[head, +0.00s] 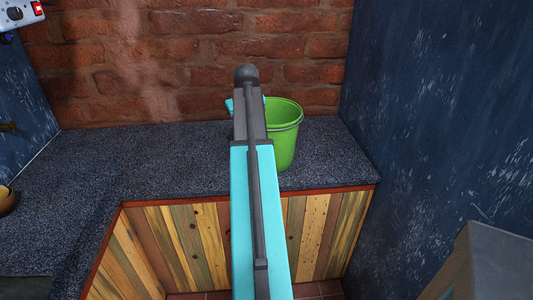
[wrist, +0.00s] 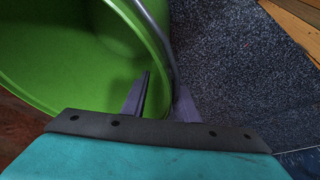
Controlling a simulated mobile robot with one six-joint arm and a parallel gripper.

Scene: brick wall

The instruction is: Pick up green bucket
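The green bucket (head: 287,138) stands upright on the dark speckled counter in the head view, its left part hidden behind my arm. In the wrist view the bucket (wrist: 50,75) fills the upper left, with its open inside and a grey handle along the rim. My gripper (wrist: 163,103) straddles the rim there. One finger is inside the bucket and the other is outside, beside the handle. The fingers are apart, with a gap showing between the inner finger and the wall. In the head view my arm hides the fingers.
The speckled counter (head: 180,160) is clear to the left of the bucket. A brick wall (head: 180,60) stands behind and a blue wall (head: 430,110) closes the right side. Wooden panels (head: 320,235) face the counter's front. A brown round object (head: 6,200) sits at the far left edge.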

